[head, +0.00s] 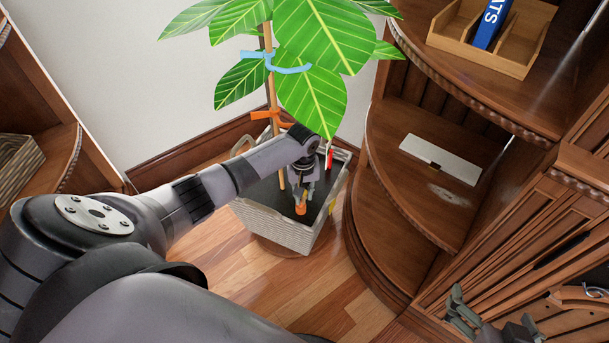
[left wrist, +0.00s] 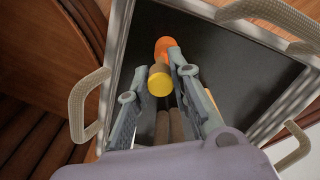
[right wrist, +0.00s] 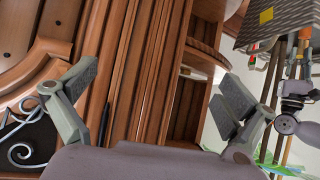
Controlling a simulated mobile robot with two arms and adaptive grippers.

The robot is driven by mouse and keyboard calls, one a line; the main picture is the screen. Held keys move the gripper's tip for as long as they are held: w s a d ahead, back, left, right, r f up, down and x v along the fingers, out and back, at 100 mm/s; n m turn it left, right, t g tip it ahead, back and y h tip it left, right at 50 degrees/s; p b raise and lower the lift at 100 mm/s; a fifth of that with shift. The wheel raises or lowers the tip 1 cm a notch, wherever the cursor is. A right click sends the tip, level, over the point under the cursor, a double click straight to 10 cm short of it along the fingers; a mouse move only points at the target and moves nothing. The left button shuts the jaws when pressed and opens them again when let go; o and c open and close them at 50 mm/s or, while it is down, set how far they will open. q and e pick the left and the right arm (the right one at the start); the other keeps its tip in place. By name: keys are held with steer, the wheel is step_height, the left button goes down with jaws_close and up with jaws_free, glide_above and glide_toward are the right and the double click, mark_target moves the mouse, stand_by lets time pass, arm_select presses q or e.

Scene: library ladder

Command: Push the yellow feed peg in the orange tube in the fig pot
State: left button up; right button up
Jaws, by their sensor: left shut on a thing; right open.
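The grey woven fig pot (head: 275,228) stands on the floor, the plant rising from its dark soil. My left gripper (head: 302,195) reaches down into the pot, above the orange tube (head: 300,209). In the left wrist view, my left gripper (left wrist: 165,72) is shut on the yellow feed peg (left wrist: 160,83), whose round end faces the camera. The orange tube (left wrist: 165,46) shows just beyond the peg, roughly in line with it. How far the peg sits in the tube is hidden. My right gripper (right wrist: 160,92) is open and empty, away from the pot at lower right in the head view (head: 470,312).
A stake with an orange tie (head: 270,117) and a blue tie (head: 275,63) supports the plant. A red-topped item (head: 329,157) stands at the pot's far side. Curved wooden shelves (head: 420,195) rise close on the right. Floor (head: 270,290) in front is clear.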

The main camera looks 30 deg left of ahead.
steer(key=shift+s+d+f+g, duration=0.25)
steer(key=shift+s+f+g, duration=0.25)
steer(key=shift+s+f, duration=0.15)
stand_by(1.1)
steer(key=shift+s+a+f, duration=0.15)
steer(key=shift+s+f, duration=0.05)
steer(key=shift+s, duration=0.05)
stand_by(0.3)
steer(key=shift+s+f+g+p, duration=0.15)
steer(key=shift+s+g+p, duration=0.05)
steer(key=shift+g+p, duration=0.1)
steer(key=shift+s+d+f, duration=0.15)
steer(key=shift+d, duration=0.05)
steer(key=shift+s+d, duration=0.1)
steer(key=shift+s+d+f+g+h, duration=0.1)
steer(key=shift+s+f+g+h, duration=0.35)
steer(key=shift+s+g, duration=0.2)
stand_by(0.5)
steer(key=shift+s+d+f+p, duration=0.2)
steer(key=shift+s+d+p, duration=0.1)
stand_by(0.4)
